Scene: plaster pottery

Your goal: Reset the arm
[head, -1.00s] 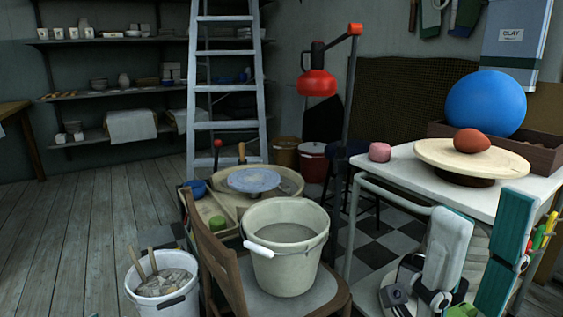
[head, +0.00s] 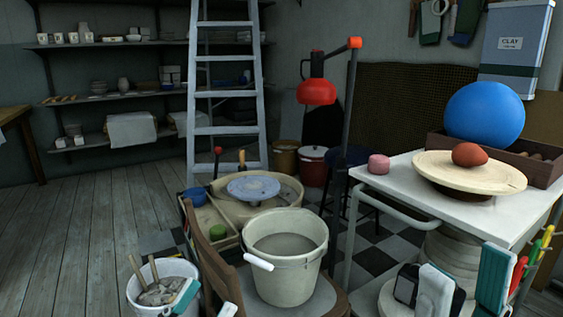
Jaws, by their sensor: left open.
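My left gripper (head: 207,303) shows only at the bottom edge, left of centre. Its teal finger is in front of the white bucket of tools (head: 148,305) and its pale finger is by the chair; the two are apart with nothing seen between them. Most of this gripper and its arm are out of the picture. My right gripper (head: 464,284) is at the lower right, in front of the white table. Its pale finger and teal finger stand apart, with no object seen held between them. The rest of the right arm is cut off below.
A large bucket (head: 286,275) stands on the wooden chair (head: 205,245) between the grippers. The white table (head: 400,190) carries a round board (head: 500,180) with a reddish lump, a pink piece (head: 378,164) and a blue ball (head: 484,112). Open floor (head: 80,225) lies at left.

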